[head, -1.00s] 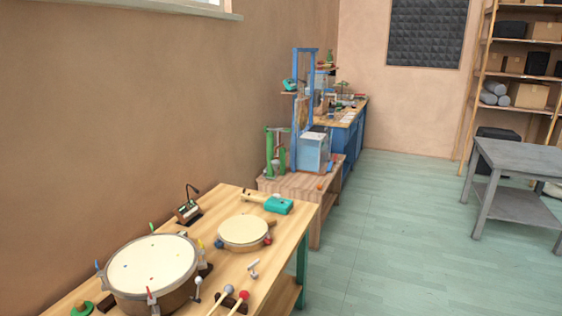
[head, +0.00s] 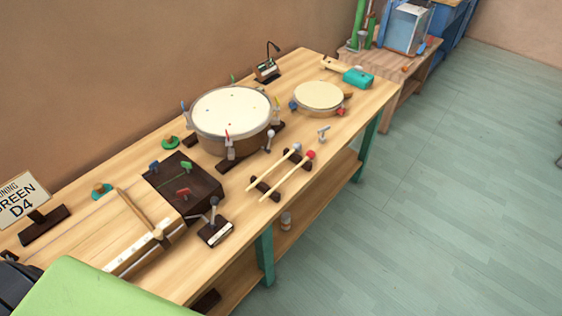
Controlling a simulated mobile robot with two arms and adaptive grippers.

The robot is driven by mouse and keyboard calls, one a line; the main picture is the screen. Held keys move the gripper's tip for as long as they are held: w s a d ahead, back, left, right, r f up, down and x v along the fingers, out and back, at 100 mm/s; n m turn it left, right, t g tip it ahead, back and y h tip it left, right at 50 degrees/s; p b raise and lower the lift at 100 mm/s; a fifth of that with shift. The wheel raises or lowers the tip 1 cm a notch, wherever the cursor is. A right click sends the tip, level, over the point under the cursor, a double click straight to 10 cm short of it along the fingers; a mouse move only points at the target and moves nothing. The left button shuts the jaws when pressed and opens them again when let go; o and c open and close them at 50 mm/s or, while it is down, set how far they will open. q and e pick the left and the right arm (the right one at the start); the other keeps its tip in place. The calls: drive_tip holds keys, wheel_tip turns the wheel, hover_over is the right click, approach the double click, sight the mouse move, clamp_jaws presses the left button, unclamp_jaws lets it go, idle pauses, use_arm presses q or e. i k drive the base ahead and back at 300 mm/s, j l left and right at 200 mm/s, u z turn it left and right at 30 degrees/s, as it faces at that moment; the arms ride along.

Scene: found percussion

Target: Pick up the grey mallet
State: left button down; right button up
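The grey mallet (head: 273,168) has a light wooden stick and a small pale grey head at its far end. It lies slanted across a low dark rack (head: 265,188) on the wooden bench (head: 345,128). A similar mallet with a red head (head: 287,176) lies beside it on the right, roughly parallel and apart from it. Neither gripper shows in the head view.
A large drum (head: 232,110) stands behind the mallets, with a smaller drum (head: 319,95) farther back right. A dark box with coloured knobs (head: 190,189) and a small stand with a grey-tipped post (head: 215,232) are left. Open floor (head: 440,200) lies right of the bench.

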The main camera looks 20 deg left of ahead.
sight(297, 146)
drive_tip(key=i+u, duration=0.1)
drive_tip(key=u, duration=0.35)
drive_tip(key=i+l+u, duration=0.1)
drive_tip(key=u, duration=0.35)
drive_tip(key=l+u, duration=0.25)
drive_tip(key=u, duration=0.2)
drive_tip(key=i+l+u, duration=0.1)
drive_tip(key=u, duration=0.35)
